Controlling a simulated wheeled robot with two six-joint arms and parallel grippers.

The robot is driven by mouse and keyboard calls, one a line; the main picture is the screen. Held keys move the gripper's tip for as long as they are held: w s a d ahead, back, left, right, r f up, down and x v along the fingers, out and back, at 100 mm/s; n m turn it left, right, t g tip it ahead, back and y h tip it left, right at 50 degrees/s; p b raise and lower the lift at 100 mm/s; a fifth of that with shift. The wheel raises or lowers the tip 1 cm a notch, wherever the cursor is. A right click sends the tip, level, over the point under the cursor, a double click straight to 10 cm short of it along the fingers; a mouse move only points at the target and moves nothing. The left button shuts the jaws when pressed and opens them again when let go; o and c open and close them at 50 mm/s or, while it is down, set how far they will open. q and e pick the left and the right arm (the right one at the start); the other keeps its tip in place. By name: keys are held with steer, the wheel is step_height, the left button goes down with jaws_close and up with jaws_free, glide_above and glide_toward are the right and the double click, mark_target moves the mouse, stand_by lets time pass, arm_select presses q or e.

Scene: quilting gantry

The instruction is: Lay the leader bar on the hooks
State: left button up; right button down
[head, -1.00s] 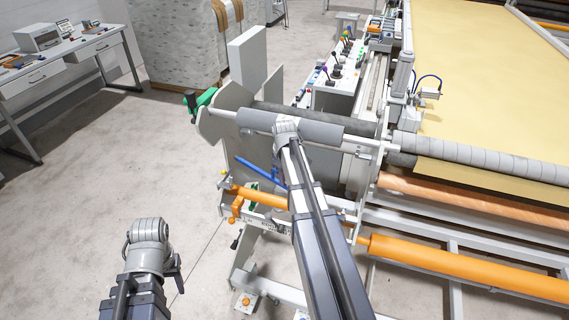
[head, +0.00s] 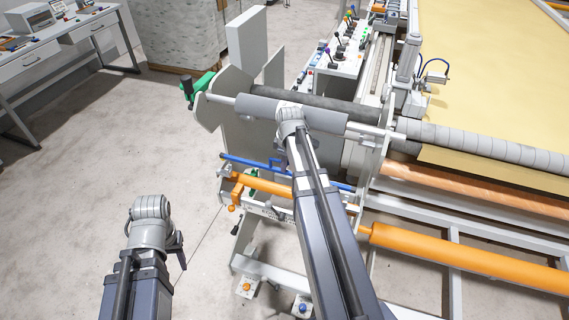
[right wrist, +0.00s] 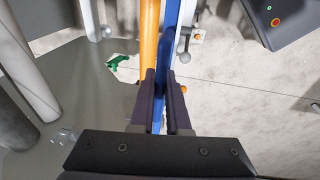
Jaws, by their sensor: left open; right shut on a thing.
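The leader bar appears to be the thin blue bar (head: 240,161). It lies across the end frame of the gantry in the head view, just above an orange bar (head: 262,184). My right gripper (right wrist: 163,82) is shut on the blue bar (right wrist: 170,40) in the right wrist view. There the bar runs beside the orange bar (right wrist: 149,40). My right forearm covers the middle of the blue bar in the head view and hides the right fingers. My left gripper (head: 175,244) hangs empty over the floor at lower left, its fingers mostly hidden. I cannot make out the hooks clearly.
A grey roller (head: 318,119) on a steel shaft lies above the blue bar, by a pale end plate (head: 208,112). A long orange roller (head: 450,255) runs off to the right. Floor at left is clear up to the desk (head: 70,35).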

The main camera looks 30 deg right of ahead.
mark_target(285, 174)
steer(key=shift+f+b, duration=3.5)
steer(key=shift+f, duration=0.05)
steer(key=c, duration=0.8)
jaws_free()
steer(key=shift+r, duration=0.15)
steer(key=r+p, duration=0.3)
steer(key=p, duration=0.1)
steer(key=s+r+p, duration=0.1)
steer(key=r+p, duration=0.2)
steer(key=r, duration=0.1)
steer(key=shift+s+a+r+p, duration=0.15)
steer(key=shift+s+r+p, duration=0.05)
steer(key=shift+p, duration=0.15)
